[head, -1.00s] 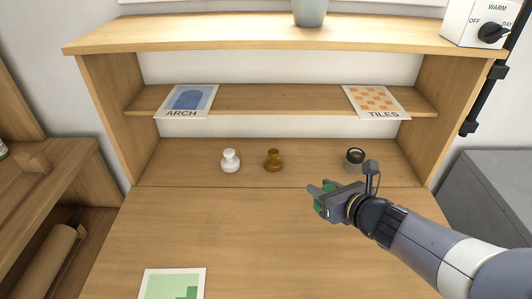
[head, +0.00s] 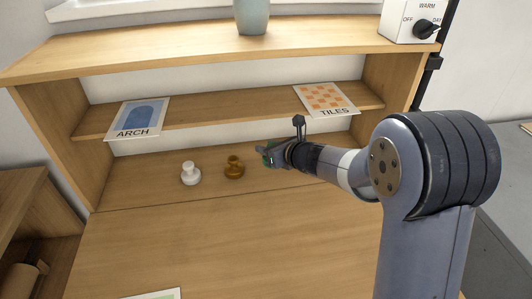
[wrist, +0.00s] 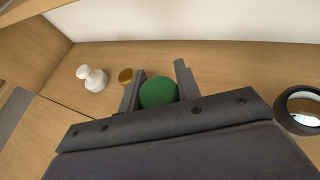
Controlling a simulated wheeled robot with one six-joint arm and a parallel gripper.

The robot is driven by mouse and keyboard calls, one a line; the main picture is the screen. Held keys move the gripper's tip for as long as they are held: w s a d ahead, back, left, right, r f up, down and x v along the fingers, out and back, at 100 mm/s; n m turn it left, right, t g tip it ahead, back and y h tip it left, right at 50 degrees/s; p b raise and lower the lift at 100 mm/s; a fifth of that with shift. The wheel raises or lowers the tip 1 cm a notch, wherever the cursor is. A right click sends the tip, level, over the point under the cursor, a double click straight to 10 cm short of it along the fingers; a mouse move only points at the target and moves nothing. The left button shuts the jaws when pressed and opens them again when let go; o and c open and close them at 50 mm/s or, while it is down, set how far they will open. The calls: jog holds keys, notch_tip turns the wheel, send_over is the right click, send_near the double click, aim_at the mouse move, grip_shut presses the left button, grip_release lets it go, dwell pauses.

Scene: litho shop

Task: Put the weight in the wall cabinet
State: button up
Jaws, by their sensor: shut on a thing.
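My gripper (head: 267,156) is shut on a green round-topped piece (wrist: 158,93), which I take to be the weight. It sits between the two fingers in the wrist view; its lower part is hidden. The gripper is inside the open wooden cabinet (head: 150,196) at the back of the worktop, in its lower bay. I cannot tell whether the green weight touches the cabinet floor. A brown knob-shaped piece (head: 234,168) stands just left of my gripper, and a white one (head: 190,174) stands farther left.
The shelf above holds an ARCH card (head: 138,118) and a TILES card (head: 325,100). A vase (head: 252,15) and a dial box (head: 410,22) stand on top.

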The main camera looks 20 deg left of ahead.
jog(key=w, duration=0.1)
jog(key=w+a+f, duration=0.1)
jog(key=w+f, duration=0.1)
jog(key=shift+w+a+f, duration=0.15)
jog(key=shift+a, duration=0.15)
notch_tip(320, 180, down, 4)
jog(key=shift+r, duration=0.2)
jog(key=shift+w+f, duration=0.15)
jog(key=shift+f, duration=0.3)
jog(key=shift+f+b, duration=0.25)
jog(key=shift+b, duration=0.1)
jog(key=o, duration=1.1)
jog(key=shift+o, duration=0.2)
jog(key=shift+r, duration=0.15)
